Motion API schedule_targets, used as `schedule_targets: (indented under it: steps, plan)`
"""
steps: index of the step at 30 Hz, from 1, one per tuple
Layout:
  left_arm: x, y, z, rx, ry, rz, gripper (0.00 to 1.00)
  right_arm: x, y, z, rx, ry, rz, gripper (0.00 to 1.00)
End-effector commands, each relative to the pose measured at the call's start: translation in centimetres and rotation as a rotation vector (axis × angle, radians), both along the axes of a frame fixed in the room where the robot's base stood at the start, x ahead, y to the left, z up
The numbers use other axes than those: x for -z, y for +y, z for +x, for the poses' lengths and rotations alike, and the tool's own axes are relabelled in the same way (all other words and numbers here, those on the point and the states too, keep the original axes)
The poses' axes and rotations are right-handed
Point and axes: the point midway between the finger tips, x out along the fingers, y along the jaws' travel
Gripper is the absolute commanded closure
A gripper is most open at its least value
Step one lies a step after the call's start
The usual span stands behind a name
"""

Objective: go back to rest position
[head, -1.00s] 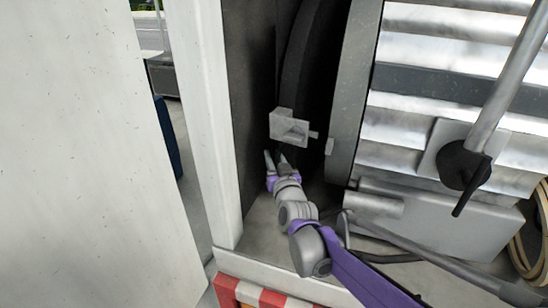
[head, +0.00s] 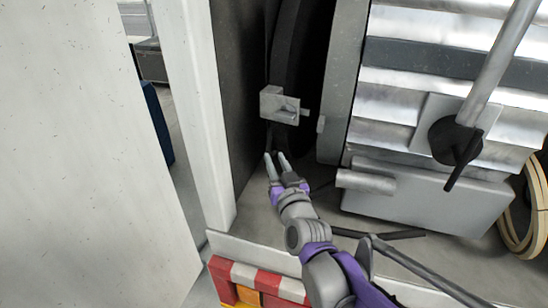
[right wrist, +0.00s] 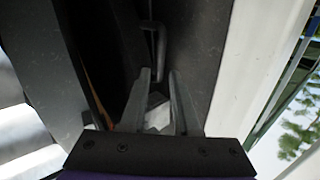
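My right gripper (head: 276,160) is inside the truck's compartment, just below a small grey latch block (head: 283,105) on the dark reel or wheel housing. Its two fingers are spread apart, with nothing held between them in the head view. In the right wrist view the open fingers (right wrist: 161,85) point into the dark gap, with a small pale grey block (right wrist: 158,112) visible between and beyond them. The gripper is apart from the latch block in the head view. My left gripper is out of view.
A white post (head: 190,110) and a large pale panel (head: 75,150) stand left of my arm. A ribbed silver shutter (head: 430,75), a grey box (head: 430,198) and a slanted bar (head: 505,55) are on the right. A red-and-white striped edge (head: 262,280) lies below.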

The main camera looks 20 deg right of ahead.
Motion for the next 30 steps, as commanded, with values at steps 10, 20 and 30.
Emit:
schedule_targets:
  steps: [10,20,30]
  plan:
    - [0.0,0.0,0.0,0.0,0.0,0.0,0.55,0.0,0.0,0.0,0.0,0.001,0.0,0.7]
    - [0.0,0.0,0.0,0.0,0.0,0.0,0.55,8.6,1.5,-8.3,-0.119,0.425,-0.044,0.7]
    - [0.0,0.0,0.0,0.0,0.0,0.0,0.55,19.9,-0.6,-24.0,-0.097,1.024,-0.093,0.7]
